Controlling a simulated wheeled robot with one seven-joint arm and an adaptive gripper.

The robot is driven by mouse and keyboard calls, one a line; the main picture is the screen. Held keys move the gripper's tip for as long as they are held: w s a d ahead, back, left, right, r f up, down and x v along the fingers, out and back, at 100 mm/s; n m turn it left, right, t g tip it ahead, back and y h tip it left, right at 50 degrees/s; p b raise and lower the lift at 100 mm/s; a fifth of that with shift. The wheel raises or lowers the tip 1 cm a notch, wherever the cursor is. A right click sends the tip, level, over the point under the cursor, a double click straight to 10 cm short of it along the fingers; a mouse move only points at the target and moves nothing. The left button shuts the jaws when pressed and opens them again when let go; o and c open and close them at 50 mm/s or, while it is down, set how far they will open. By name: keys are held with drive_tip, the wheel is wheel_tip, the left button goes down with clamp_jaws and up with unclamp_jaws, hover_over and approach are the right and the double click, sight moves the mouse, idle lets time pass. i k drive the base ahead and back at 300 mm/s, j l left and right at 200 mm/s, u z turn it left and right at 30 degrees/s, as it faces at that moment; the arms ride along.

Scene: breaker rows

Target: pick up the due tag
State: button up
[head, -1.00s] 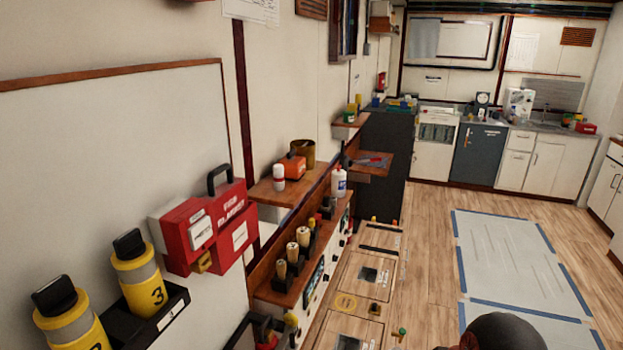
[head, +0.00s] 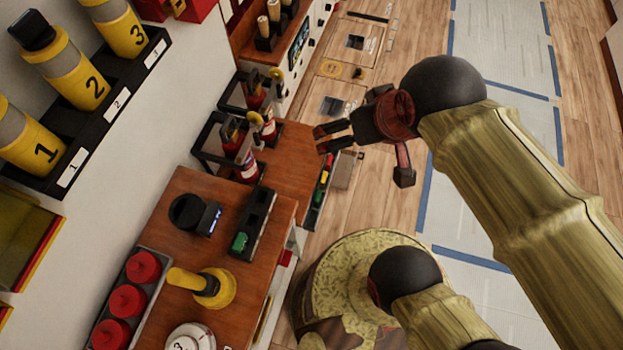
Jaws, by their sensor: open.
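My gripper (head: 323,138) is in the upper middle of the head view, its dark fingers pointing left and apart, with nothing between them. It appears above the far end of the wooden counter (head: 290,160). I cannot make out for certain which thing is the due tag. A small green piece (head: 240,242) lies in a narrow black tray (head: 262,212) on the nearer counter. Small red, yellow and green pieces (head: 325,175) sit in another dark tray at the counter's right edge, below the gripper in the picture.
A yellow-handled stamp-like object (head: 210,287), a black device (head: 196,215) and red knobbed pieces (head: 127,301) crowd the nearer counter. Numbered yellow canisters (head: 85,80) stand in a wall rack on the left.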

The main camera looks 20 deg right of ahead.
sight(323, 182)
drive_tip(key=l+u, duration=0.85)
drive_tip(key=l, duration=0.15)
drive_tip(key=l+u, duration=0.4)
drive_tip(key=k+l, duration=0.05)
